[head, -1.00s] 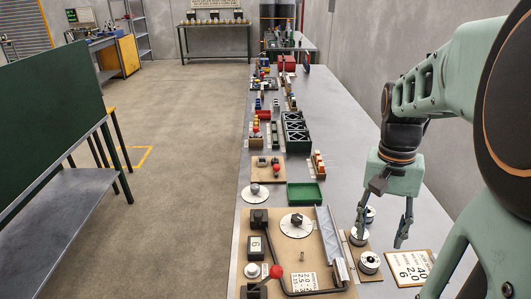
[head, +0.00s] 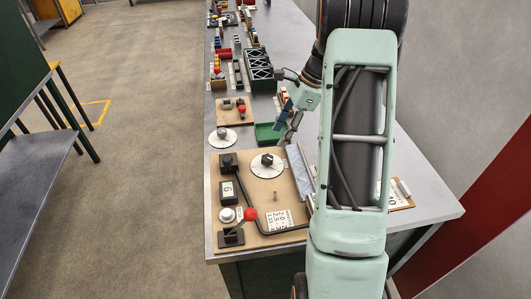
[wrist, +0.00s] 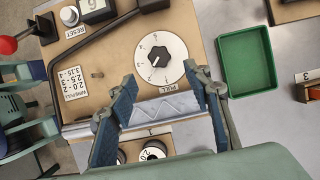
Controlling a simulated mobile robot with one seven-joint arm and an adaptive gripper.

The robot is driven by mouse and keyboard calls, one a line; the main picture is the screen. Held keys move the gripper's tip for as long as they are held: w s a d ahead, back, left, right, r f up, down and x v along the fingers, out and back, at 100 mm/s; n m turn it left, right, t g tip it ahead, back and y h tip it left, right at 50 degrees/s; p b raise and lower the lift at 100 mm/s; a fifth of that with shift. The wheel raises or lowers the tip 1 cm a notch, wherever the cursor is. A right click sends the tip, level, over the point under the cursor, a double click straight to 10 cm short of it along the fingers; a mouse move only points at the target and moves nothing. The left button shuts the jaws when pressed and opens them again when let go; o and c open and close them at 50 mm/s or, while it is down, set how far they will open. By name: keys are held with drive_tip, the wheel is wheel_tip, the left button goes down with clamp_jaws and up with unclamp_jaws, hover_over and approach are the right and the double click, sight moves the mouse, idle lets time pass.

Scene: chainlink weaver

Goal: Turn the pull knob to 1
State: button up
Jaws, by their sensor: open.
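The pull knob is a black knob (wrist: 160,56) on a round white dial with small numerals, marked PULL, on a tan board. It also shows in the head view as a dark knob on a white disc (head: 267,161). Its white pointer mark looks aimed to the lower left in the wrist view; I cannot surely read the numeral there. My gripper (wrist: 160,77) is open and empty, its fingertips spread on either side of the dial's lower part in that view.
A slanted grey metal channel (wrist: 165,109) lies beside the dial, below it in the wrist view. A bent black bar (head: 246,207), a red-balled lever (head: 250,214) and a counter reading 6 (head: 228,190) share the board. A green tray (wrist: 249,74) sits close by.

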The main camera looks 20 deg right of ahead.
sight(268, 157)
drive_tip(key=p+x, duration=0.1)
drive_tip(key=x, duration=0.9)
drive_tip(key=shift+s, duration=0.15)
drive_tip(key=shift+c, duration=0.5)
drive_tip(key=c, duration=1)
